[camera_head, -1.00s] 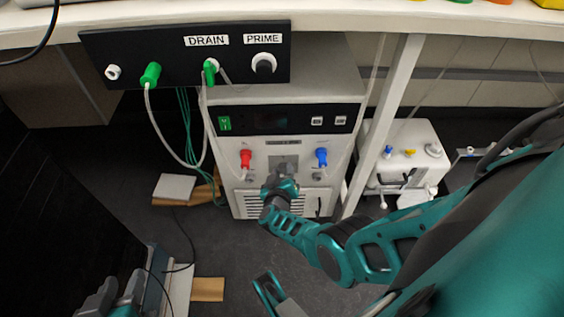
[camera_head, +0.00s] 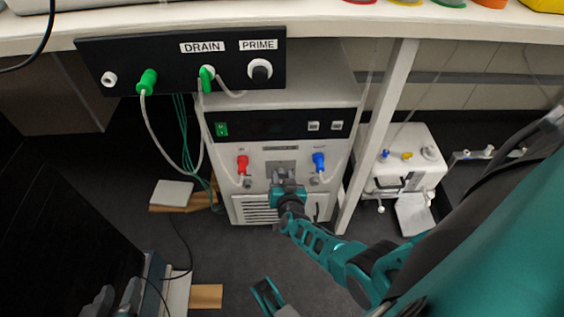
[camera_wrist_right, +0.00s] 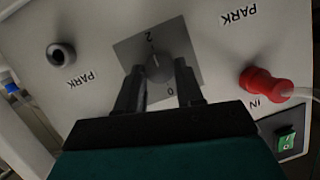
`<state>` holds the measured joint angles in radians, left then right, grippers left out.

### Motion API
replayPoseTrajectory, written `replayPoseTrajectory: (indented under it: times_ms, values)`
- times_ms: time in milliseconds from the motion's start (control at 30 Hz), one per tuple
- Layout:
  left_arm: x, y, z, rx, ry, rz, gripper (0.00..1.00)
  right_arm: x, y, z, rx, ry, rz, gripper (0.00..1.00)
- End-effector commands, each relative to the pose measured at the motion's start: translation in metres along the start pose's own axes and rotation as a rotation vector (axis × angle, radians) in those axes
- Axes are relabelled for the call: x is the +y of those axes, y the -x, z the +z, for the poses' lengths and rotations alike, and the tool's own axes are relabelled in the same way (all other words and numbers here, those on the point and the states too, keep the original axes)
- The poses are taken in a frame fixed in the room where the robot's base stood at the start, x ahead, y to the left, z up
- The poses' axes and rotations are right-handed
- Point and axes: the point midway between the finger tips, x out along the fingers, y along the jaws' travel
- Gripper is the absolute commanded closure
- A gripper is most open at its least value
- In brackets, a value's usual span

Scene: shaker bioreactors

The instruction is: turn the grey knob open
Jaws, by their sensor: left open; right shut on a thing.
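The grey knob (camera_wrist_right: 158,68) sits on a square grey dial plate (camera_wrist_right: 185,45) marked with a 2 and a 0. In the head view the plate (camera_head: 281,168) is on the front of the white machine, between the red and blue connectors. My right gripper (camera_head: 286,175) is in front of the knob; the right wrist view shows its two fingers (camera_wrist_right: 160,82) on either side of it, shut on it. A light mark on the knob seems to face the 2 side.
A red connector (camera_head: 242,163) and a blue connector (camera_head: 319,161) flank the dial. The black DRAIN/PRIME panel (camera_head: 225,75) overhangs above, with hoses hanging down. A white table leg (camera_head: 377,140) and a small white unit (camera_head: 408,155) stand to the right.

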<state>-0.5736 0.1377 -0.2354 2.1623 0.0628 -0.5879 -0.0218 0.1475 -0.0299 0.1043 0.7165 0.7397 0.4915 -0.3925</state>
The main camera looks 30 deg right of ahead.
Motion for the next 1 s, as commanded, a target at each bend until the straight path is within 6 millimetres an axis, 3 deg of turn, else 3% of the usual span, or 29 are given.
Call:
replayPoseTrajectory:
  times_ms: [567,600,833,1000]
  values:
    - [0.0007,-0.0015,0.0004,-0.002,-0.001,0.003,0.57,0.0006,-0.0001,0.0005,0.000,-0.032,-0.011,0.94]
    - [0.0006,-0.0016,0.0005,-0.002,-0.001,0.003,0.57,0.0006,-0.0001,0.0005,0.000,-0.032,-0.011,0.61]
    - [0.0002,-0.0018,0.0008,-0.002,-0.001,0.002,0.57,0.0004,-0.0001,0.0002,0.001,-0.031,-0.011,0.39]
    - [-0.0001,-0.0018,0.0008,-0.001,-0.001,0.001,0.57,0.0002,-0.0001,0.0001,0.002,-0.031,-0.011,0.38]
